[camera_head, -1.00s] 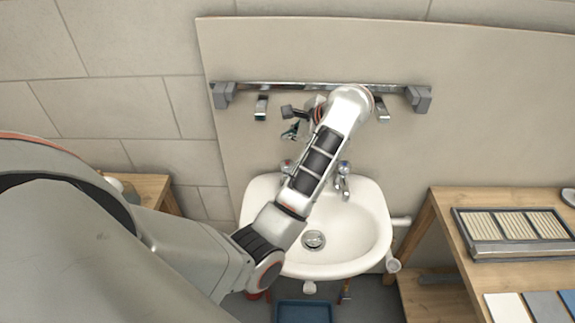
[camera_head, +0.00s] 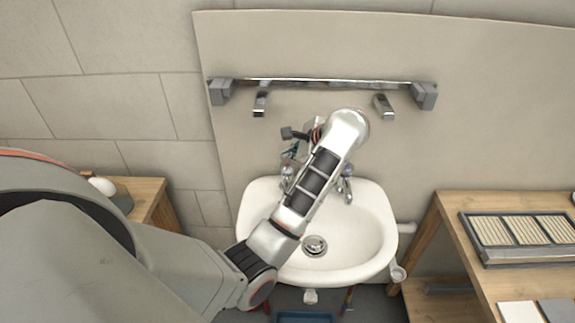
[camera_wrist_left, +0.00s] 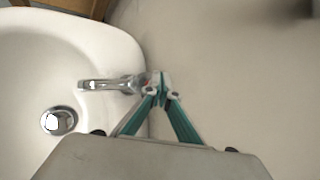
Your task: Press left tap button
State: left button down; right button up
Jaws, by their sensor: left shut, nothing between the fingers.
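The white sink (camera_head: 350,255) is fixed to the wall panel, with two chrome taps at its back edge. The left tap (camera_head: 287,180) is just below my left gripper (camera_head: 290,157), which partly hides its top. In the left wrist view, a chrome tap (camera_wrist_left: 105,85) points left over the basin, with a small red mark near its head. My left gripper's fingers (camera_wrist_left: 161,88) are shut and empty, their tips right at the tap's head. I cannot tell whether they touch it. The right tap (camera_head: 346,183) is partly behind my left arm. My right gripper is out of view.
A chrome rail (camera_head: 320,83) with grey end brackets runs along the wall panel above. A wooden table (camera_head: 460,265) with a slatted tray (camera_head: 515,238) stands at the right. Another wooden table (camera_head: 150,205) is at the left. A drain pipe (camera_head: 398,270) shows beside the sink.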

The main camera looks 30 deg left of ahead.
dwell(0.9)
pick_arm(q)
jog(key=shift+f, duration=0.1)
jog(key=shift+f+b, duration=0.4)
jog(key=shift+b, duration=0.25)
jog(key=shift+f+b, duration=0.7)
dwell(1.4)
jog(key=shift+r, duration=0.1)
dwell(0.3)
jog(key=shift+r+p, duration=0.55)
jog(key=shift+r, duration=0.5)
